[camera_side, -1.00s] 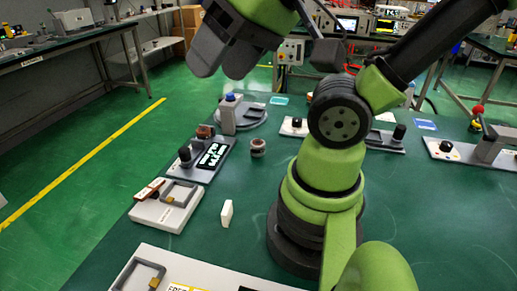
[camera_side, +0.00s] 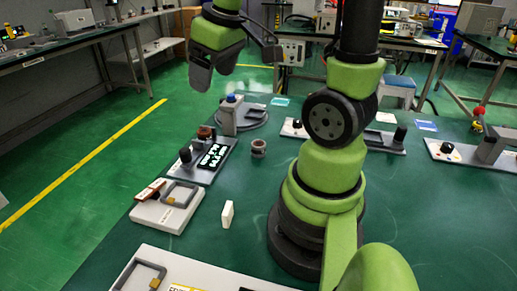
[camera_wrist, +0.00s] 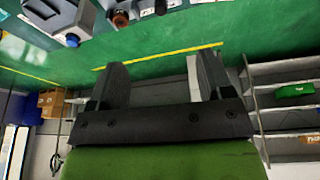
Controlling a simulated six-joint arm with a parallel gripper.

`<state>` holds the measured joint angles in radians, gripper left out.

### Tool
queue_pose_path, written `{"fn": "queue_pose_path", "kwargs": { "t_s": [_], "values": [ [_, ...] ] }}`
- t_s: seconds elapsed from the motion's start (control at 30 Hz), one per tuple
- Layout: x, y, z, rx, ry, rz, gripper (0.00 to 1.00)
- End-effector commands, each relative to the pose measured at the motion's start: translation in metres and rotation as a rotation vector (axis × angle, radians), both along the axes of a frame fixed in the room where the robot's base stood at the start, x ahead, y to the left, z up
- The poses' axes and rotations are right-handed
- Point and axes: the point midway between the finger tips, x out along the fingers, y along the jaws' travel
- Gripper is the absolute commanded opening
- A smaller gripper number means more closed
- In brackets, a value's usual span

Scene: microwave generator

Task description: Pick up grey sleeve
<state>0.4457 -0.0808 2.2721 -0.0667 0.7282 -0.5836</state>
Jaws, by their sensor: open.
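A small grey-brown ring-shaped piece (camera_side: 258,148), which looks like the grey sleeve, stands on the green table right of the panel with the lit display. I cannot pick it out for sure in the wrist view. My gripper (camera_side: 213,76) hangs high above the far left part of the table, well apart from the piece. In the wrist view my gripper (camera_wrist: 163,66) shows two dark fingers spread apart with nothing between them.
The display panel (camera_side: 211,155) with a black knob and a copper-coloured coil stands left of the piece. A grey device with a blue button (camera_side: 229,115) is behind it. A white block (camera_side: 227,214) and a pale fixture (camera_side: 160,215) are nearer. The table's middle is clear.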

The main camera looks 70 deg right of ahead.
Motion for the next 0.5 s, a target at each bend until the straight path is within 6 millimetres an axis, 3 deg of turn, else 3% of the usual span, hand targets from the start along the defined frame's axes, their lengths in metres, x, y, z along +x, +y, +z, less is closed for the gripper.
{"fn": "queue_pose_path", "kwargs": {
  "t_s": [0.1, 0.23, 0.4, 0.5],
  "values": [
    [0.001, -0.049, -0.039, -0.025, 0.124, 0.057, 0.74],
    [-0.011, -0.094, -0.083, -0.021, 0.23, 0.144, 0.74],
    [-0.034, -0.128, -0.129, 0.01, 0.31, 0.241, 0.74],
    [-0.042, -0.136, -0.143, 0.023, 0.328, 0.274, 0.74]
  ]
}}
